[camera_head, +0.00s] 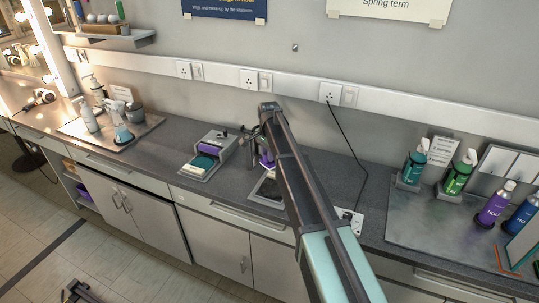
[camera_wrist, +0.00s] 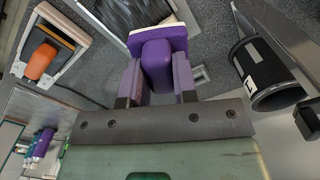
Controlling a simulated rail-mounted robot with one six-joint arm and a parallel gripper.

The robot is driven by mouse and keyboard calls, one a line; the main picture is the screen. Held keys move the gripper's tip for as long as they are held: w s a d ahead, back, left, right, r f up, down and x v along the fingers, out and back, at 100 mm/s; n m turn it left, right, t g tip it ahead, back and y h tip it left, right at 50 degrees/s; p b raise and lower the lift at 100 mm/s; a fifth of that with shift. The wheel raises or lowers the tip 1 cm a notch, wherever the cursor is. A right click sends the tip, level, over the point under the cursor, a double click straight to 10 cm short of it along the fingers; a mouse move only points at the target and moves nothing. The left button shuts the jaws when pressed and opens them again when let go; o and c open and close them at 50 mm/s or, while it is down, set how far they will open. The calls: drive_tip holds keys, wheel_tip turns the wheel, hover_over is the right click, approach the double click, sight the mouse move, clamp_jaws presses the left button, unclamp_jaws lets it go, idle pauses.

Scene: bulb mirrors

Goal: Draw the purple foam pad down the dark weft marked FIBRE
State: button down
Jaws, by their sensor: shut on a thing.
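The purple foam pad (camera_wrist: 157,38) is in the wrist view, with a pale strip along its far edge. My gripper (camera_wrist: 157,72) is shut on the pad's purple grip block, one finger at each side. The dark weft (camera_wrist: 130,10) lies just beyond the pad at the top, streaked grey-black and cut off by the frame. I cannot tell whether the pad touches it. In the head view the dark weft (camera_head: 268,188) lies on a board on the counter, partly behind my arm. A bit of purple (camera_head: 266,157) shows beside my arm there. No FIBRE marking is readable.
A black open cylinder (camera_wrist: 272,78) with a white label stands right of my gripper in the wrist view. An orange-handled piece (camera_wrist: 42,60) lies left. In the head view, a teal-and-purple stand (camera_head: 205,160) is left of my arm; bottles stand on a tray (camera_head: 430,225) at right.

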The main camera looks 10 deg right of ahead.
drive_tip(key=shift+f+b, duration=2.75)
drive_tip(key=shift+f, duration=0.25)
drive_tip(key=shift+f, duration=0.1)
drive_tip(key=shift+f+b, duration=0.1)
drive_tip(key=shift+b, duration=0.2)
drive_tip(key=shift+f, duration=0.1)
drive_tip(key=shift+s+a+r, duration=0.15)
drive_tip(key=shift+s+a, duration=0.25)
drive_tip(key=shift+s, duration=0.2)
drive_tip(key=shift+s+a+r, duration=0.1)
drive_tip(key=shift+s+a, duration=0.3)
drive_tip(key=shift+s, duration=0.15)
drive_tip(key=shift+f+b, duration=0.45)
drive_tip(key=shift+f, duration=0.2)
